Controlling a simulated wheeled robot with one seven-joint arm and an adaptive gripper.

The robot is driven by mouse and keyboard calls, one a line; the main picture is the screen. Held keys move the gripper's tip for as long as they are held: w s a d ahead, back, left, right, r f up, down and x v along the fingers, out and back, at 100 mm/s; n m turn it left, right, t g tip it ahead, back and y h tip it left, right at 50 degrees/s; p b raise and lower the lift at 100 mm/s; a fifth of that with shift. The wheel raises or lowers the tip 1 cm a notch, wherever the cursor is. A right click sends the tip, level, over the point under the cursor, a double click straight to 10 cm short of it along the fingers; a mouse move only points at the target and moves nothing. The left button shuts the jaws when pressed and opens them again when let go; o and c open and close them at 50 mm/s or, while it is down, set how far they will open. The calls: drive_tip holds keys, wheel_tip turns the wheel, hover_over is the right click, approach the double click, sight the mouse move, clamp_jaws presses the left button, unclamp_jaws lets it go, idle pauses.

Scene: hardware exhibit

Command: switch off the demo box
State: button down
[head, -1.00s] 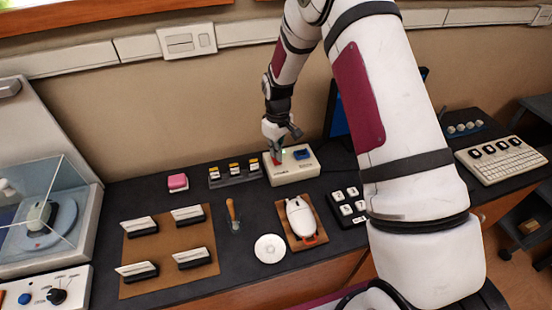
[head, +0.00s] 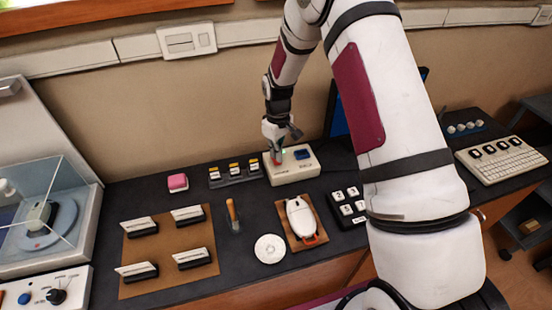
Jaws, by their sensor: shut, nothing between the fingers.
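The demo box (head: 293,172) is a cream-coloured box at the back of the dark bench. A blue part (head: 302,154) sits on its top right, and a small green light (head: 284,150) shows near its back. A red part (head: 277,160) shows at the top left of the box, right below my gripper. My gripper (head: 276,153) is shut and empty, pointing down at the red part. I cannot tell whether the fingertips touch it. The fingers partly hide the left end of the box top.
A rack with several small switches (head: 236,178) and a pink block (head: 178,182) stand left of the box. A white mouse (head: 300,218) on a wooden board lies in front. A dark screen (head: 339,115) stands behind right. My arm hides part of the bench's right side.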

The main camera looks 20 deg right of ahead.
drive_tip(key=shift+f+b, duration=0.3)
drive_tip(key=shift+f, duration=0.7)
idle(0.5)
drive_tip(key=shift+r+p, duration=0.6)
drive_tip(key=shift+r, duration=2.95)
drive_tip(key=shift+r, duration=0.3)
drive_tip(key=s+r+m+t, duration=0.1)
drive_tip(key=s+r, duration=0.5)
drive_tip(key=r, duration=0.5)
drive_tip(key=s+r+m+t, duration=0.2)
drive_tip(key=s+r, duration=0.3)
drive_tip(key=r, duration=0.7)
drive_tip(key=s+r+m+t, duration=0.1)
drive_tip(key=s+r, duration=0.2)
drive_tip(key=s, duration=0.7)
drive_tip(key=s+r+m+t, duration=0.1)
drive_tip(key=s+r, duration=0.3)
drive_tip(key=s, duration=0.7)
drive_tip(key=shift+s+m+t, duration=0.3)
drive_tip(key=shift+m, duration=0.2)
